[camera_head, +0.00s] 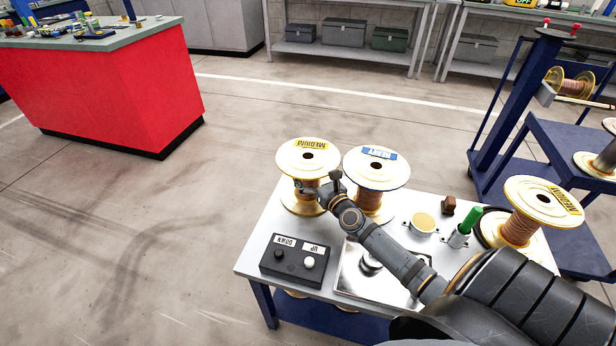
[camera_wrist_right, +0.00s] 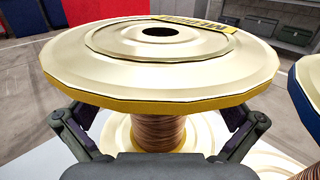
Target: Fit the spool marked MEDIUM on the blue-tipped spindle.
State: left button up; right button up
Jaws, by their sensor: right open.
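A spool with a yellow label (camera_head: 308,162) stands upright at the table's back left; the label reads upside down, apparently MEDIUM. In the right wrist view its cream top flange (camera_wrist_right: 130,68) fills the upper middle, with copper wire (camera_wrist_right: 158,132) below. My right gripper (camera_head: 320,190) is at this spool, just below the top flange. Its fingers (camera_wrist_right: 158,130) are open, one on each side of the wound core, with gaps showing. Another spool with a yellow label (camera_head: 537,203), apparently MEDIUM, stands at the table's right. I see no blue-tipped spindle. My left gripper is not in view.
A blue-labelled spool (camera_head: 377,167) stands close to the right of the gripped-around spool. A blue rack (camera_head: 510,110) stands behind right.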

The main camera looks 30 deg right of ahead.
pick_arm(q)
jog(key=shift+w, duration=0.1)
pick_arm(e)
jog(key=shift+w, duration=0.55)
jog(key=shift+c, duration=0.3)
